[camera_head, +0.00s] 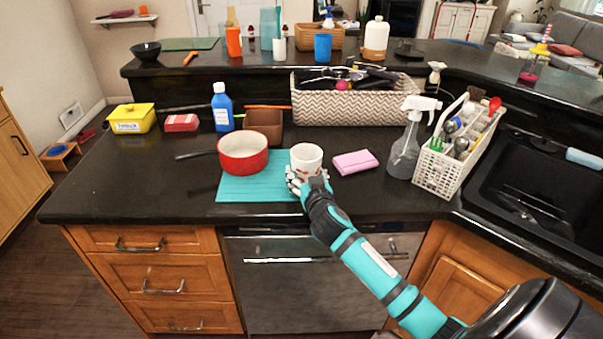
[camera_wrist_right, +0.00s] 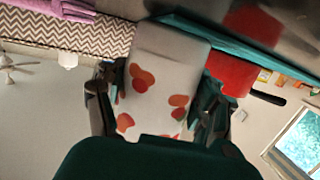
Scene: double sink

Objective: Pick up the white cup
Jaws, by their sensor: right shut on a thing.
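The white cup (camera_head: 306,157) with red-orange spots stands upright at the right edge of the teal mat (camera_head: 262,190) on the dark counter. My right gripper (camera_head: 308,183) is around its near side and shut on it. In the right wrist view the cup (camera_wrist_right: 160,85) fills the middle, with my right gripper's fingers (camera_wrist_right: 158,100) on both sides of it. The cup's lower part is partly hidden by the gripper in the head view. I cannot tell whether it touches the mat. My left gripper is not in view.
A red pot (camera_head: 243,155) sits on the mat just left of the cup, its handle pointing left. A pink sponge (camera_head: 355,162) lies to the right. Behind are a patterned basket (camera_head: 345,108) and a blue bottle (camera_head: 222,108). A spray bottle (camera_head: 405,150) and white caddy (camera_head: 440,172) stand farther right.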

